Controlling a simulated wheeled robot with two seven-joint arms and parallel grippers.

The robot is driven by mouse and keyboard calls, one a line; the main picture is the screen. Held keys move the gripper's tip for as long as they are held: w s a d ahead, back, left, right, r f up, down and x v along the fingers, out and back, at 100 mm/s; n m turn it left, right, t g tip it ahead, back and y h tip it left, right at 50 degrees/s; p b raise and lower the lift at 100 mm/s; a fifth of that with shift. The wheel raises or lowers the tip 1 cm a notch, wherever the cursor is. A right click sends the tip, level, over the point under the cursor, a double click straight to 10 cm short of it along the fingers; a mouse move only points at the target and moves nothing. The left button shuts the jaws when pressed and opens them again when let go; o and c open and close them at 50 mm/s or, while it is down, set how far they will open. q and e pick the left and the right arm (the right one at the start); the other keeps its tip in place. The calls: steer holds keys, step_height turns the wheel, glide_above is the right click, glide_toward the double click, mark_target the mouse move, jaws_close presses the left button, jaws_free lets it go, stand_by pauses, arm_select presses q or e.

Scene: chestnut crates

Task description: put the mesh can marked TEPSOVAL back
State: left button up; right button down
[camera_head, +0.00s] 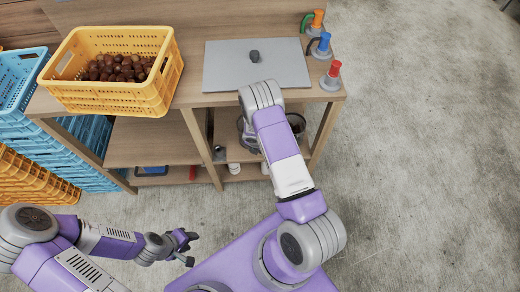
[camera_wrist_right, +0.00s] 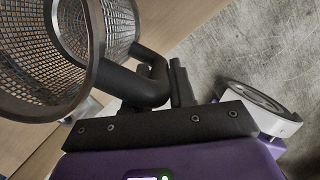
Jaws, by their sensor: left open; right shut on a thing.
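A dark wire-mesh can (camera_wrist_right: 115,22) with a round rim and a thick black handle fills the upper left of the right wrist view. No marking is readable on it. My right gripper (camera_wrist_right: 165,78) is shut on its handle. In the head view, part of the can (camera_head: 243,128) shows at the front of the bench's right lower bay, mostly hidden by my right arm; the right gripper is hidden there. My left gripper (camera_head: 191,248) is open and empty, low over the floor in front of the bench.
The wooden bench (camera_head: 190,93) carries a yellow crate (camera_head: 150,98) of chestnuts, a grey plate (camera_head: 225,75) with a dark knob, and orange, blue and red-topped items (camera_head: 331,78) at the right edge. Lower shelves (camera_head: 150,145) hold small items. Blue crates stand left; floor at right is clear.

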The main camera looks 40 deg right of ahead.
steer(key=shift+w+d, duration=0.2)
steer(key=shift+w, duration=0.1)
steer(key=b+x, duration=0.2)
steer(key=x, duration=0.1)
steer(key=shift+w+a+f, duration=0.15)
steer(key=shift+f, duration=0.2)
steer(key=shift+r, duration=0.1)
steer(key=c, duration=0.9)
jaws_free()
steer(key=shift+c, duration=0.2)
steer(key=shift+r, duration=0.1)
steer(key=w+p+v, duration=0.1)
steer(key=p+v, duration=0.3)
steer(key=v, duration=0.6)
steer(key=s+a+r+m+y, duration=0.1)
steer(key=s+a+m+y, duration=0.5)
steer(key=s+a+m, duration=1.4)
steer(key=a+m, duration=0.2)
steer(key=m, duration=0.4)
steer(key=shift+r+m+y, duration=0.3)
steer(key=shift+r, duration=0.05)
